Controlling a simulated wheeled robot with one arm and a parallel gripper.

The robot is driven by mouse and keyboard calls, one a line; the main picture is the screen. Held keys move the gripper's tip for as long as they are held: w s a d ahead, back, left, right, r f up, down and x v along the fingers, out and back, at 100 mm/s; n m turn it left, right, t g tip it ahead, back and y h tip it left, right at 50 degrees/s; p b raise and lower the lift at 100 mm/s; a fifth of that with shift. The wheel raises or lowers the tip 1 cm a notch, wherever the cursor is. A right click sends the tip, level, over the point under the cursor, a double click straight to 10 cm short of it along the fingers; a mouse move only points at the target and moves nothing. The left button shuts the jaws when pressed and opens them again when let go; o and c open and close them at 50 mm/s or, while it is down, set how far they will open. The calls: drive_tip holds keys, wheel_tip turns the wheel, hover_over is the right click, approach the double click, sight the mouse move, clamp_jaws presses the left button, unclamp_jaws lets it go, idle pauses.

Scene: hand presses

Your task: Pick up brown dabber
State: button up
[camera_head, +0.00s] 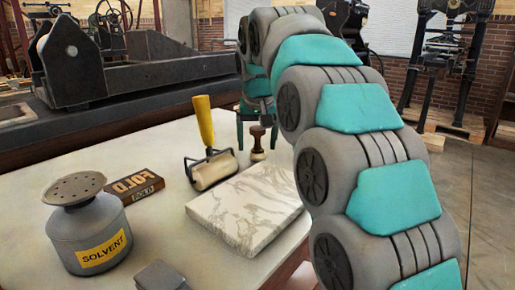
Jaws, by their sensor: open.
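The brown dabber (257,153) stands upright on the pale table, behind the marbled slab. It has a dark knob on top and a lighter brown base. My gripper (256,133) points down from the end of my arm, directly at the dabber in this view. Its dark green fingers are apart, one on each side of the dabber's upper part. I cannot tell from this single view whether the dabber is truly between the fingers or whether they touch it.
A marbled slab (246,211) is in front. A large press (130,70) is behind.

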clamp_jaws()
idle(0.6)
drive_tip(key=shift+r, duration=0.2)
